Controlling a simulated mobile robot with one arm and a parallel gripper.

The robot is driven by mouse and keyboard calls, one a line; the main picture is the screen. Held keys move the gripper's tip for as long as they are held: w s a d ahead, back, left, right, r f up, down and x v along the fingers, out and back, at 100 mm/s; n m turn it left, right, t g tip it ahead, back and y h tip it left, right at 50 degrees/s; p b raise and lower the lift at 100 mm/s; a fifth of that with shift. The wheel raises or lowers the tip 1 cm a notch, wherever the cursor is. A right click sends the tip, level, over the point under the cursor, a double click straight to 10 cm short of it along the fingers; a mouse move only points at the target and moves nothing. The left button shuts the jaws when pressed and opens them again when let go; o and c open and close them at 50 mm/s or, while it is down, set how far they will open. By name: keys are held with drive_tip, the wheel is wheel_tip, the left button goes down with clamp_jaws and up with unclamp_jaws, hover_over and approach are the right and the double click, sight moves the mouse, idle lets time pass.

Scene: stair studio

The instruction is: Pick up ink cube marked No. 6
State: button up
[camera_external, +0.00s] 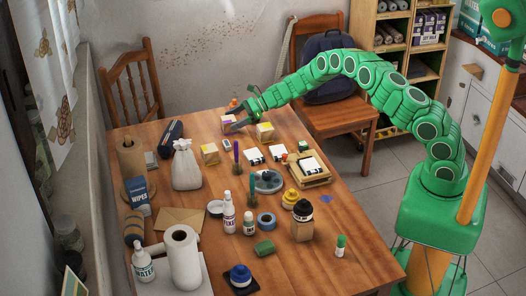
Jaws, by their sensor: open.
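Several small pale cubes stand on the wooden table (180,213) toward its far end. One cube (228,122) is at my gripper, partly hidden by the fingers. A second cube (265,132), with a yellowish face, stands just right of the gripper. A third cube (209,154) stands nearer and to the left. The markings are too small to read, so I cannot tell which is No. 6. My gripper (238,117) is open, reaching in from the right with its fingers low over the table. I cannot tell whether it touches the cube.
An orange-topped item (233,103) stands just behind the gripper. White cards (254,155), a dark round dish (268,181) and a wooden tray (323,178) lie nearer. A white sack (187,170) is at left. Bottles and a paper roll (184,258) crowd the near left; the near right is mostly clear.

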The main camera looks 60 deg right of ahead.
drive_tip(key=shift+x, duration=1.45)
drive_tip(key=c, duration=1.1)
drive_tip(key=shift+r, duration=0.1)
